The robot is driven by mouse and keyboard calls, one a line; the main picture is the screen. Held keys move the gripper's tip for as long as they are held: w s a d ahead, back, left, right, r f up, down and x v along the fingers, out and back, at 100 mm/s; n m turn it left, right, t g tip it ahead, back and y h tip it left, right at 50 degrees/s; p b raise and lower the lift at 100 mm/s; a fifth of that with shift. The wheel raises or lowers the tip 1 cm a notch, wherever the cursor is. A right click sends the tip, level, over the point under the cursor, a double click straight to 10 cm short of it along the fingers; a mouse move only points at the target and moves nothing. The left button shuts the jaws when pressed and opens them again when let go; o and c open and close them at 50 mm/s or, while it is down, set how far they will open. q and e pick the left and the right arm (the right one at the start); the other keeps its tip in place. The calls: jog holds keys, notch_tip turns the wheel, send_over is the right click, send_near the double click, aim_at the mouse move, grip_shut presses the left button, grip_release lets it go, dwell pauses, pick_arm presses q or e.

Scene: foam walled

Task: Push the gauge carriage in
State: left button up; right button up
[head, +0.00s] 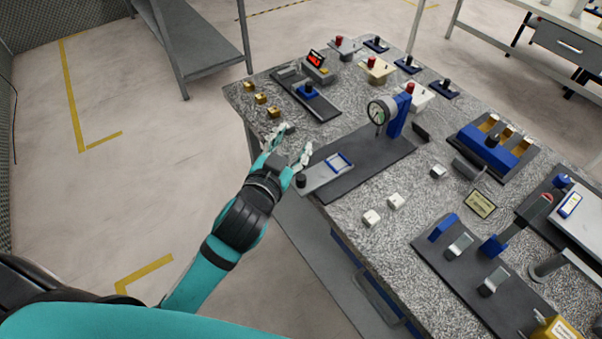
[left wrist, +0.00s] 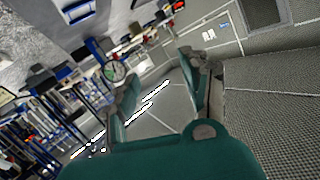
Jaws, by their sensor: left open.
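The gauge carriage (head: 320,177) is a light grey slide with a blue-framed pocket and a black knob (head: 300,180) at its front end. It lies on a dark base plate (head: 372,165) and sticks out toward the table's near edge. A round dial gauge (head: 377,112) on a blue post (head: 399,115) stands farther back on the plate. The gauge also shows in the left wrist view (left wrist: 114,71). My left gripper (head: 292,142) is open and empty, just beyond the knob and left of the carriage, apparently not touching it. My right gripper is not in view.
Several brass blocks (head: 261,99) sit at the table's left corner, near a dark fixture (head: 306,92) with a blue block. Two small white blocks (head: 371,217) lie right of the base plate. Open floor (head: 130,190) lies left of the speckled table.

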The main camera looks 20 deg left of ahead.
pick_arm(q)
jog(key=d+r+m+t+h, duration=0.1)
jog(key=d+r+m+h, duration=0.7)
jog(key=r+h, duration=0.15)
jog(key=d+r+m+h, duration=0.7)
jog(key=r+m+h, duration=0.1)
jog(key=r, duration=0.3)
jog(key=s+d+f+m+g+h, duration=0.2)
jog(key=s+d+m+g+h, duration=0.3)
jog(key=d+m+g, duration=0.65)
jog(key=m+g+y, duration=0.4)
jog(key=g+y, duration=0.1)
jog(key=y, duration=1.8)
send_over(301, 177)
notch_tip(301, 177, down, 14)
notch_tip(301, 177, down, 17)
jog(key=p, duration=0.3)
jog(key=shift+r+p, duration=0.1)
jog(key=shift+p, duration=0.3)
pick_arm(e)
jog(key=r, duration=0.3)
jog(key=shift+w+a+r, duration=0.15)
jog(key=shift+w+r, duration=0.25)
